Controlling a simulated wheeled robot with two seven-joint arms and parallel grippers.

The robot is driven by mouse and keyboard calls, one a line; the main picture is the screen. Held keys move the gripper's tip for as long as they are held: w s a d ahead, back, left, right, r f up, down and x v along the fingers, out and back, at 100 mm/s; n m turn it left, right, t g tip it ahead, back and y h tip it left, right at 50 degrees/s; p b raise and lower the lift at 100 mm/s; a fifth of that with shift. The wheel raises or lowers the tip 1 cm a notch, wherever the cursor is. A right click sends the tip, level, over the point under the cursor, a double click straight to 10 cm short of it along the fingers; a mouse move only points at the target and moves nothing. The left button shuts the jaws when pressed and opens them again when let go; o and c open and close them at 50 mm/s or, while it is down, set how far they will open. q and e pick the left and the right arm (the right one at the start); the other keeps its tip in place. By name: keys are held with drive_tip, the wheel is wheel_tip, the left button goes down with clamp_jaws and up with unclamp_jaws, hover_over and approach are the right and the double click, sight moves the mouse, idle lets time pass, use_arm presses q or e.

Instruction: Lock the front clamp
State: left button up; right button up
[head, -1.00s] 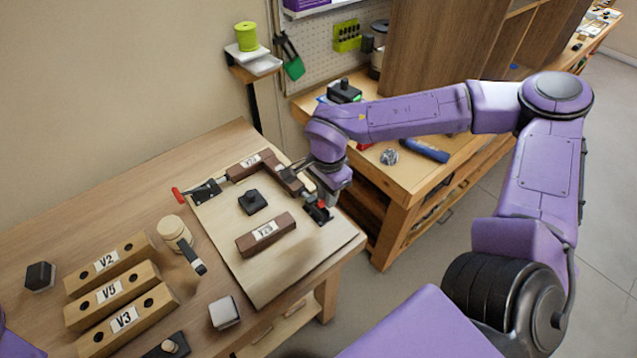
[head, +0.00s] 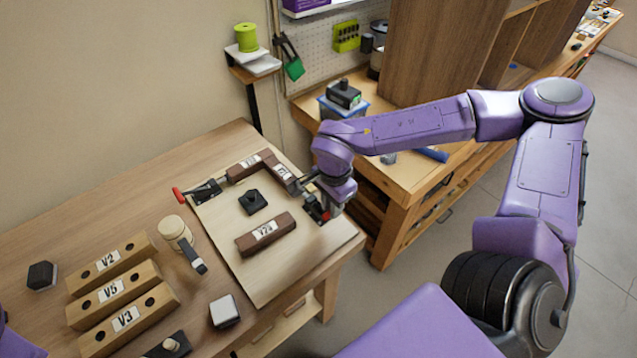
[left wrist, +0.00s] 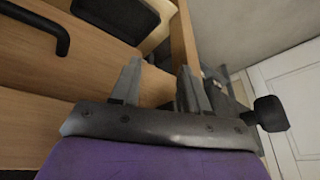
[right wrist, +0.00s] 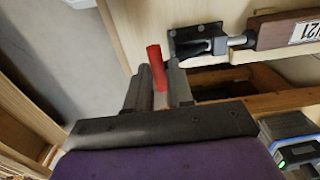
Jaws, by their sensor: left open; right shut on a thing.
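The front clamp is a black toggle clamp with a red handle at the right edge of the pale board; its black base (head: 311,204) is partly hidden by my right gripper (head: 328,209). In the right wrist view, my right gripper (right wrist: 160,75) is shut on the red handle (right wrist: 156,68), which sticks out past the fingertips. The clamp body (right wrist: 196,40) sits on the board edge, and its plunger points at the end of the brown V21 block (right wrist: 290,30), apparently touching it. My left gripper (left wrist: 158,78) is open and empty, away from the clamp, facing wooden drawers.
A second red-handled clamp (head: 205,190) sits at the board's far left. The brown V29 block (head: 266,235) and a black knobbed piece (head: 253,202) lie on the board (head: 285,270). Labelled wooden blocks (head: 122,290) stand left. A side bench (head: 400,185) stands close behind my right arm.

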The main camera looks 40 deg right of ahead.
drive_tip(key=shift+s+f, duration=0.15)
drive_tip(key=shift+f, duration=0.15)
drive_tip(key=shift+s+f, duration=0.25)
drive_tip(key=shift+f, duration=0.1)
drive_tip(key=o, duration=0.6)
drive_tip(key=shift+d, duration=0.1)
drive_tip(key=shift+w, duration=0.2)
wheel_tip(320, 180, up, 5)
drive_tip(key=p, duration=0.6)
drive_tip(key=shift+s, duration=0.1)
drive_tip(key=shift+r+p, duration=0.55)
drive_tip(key=shift+r, duration=0.5)
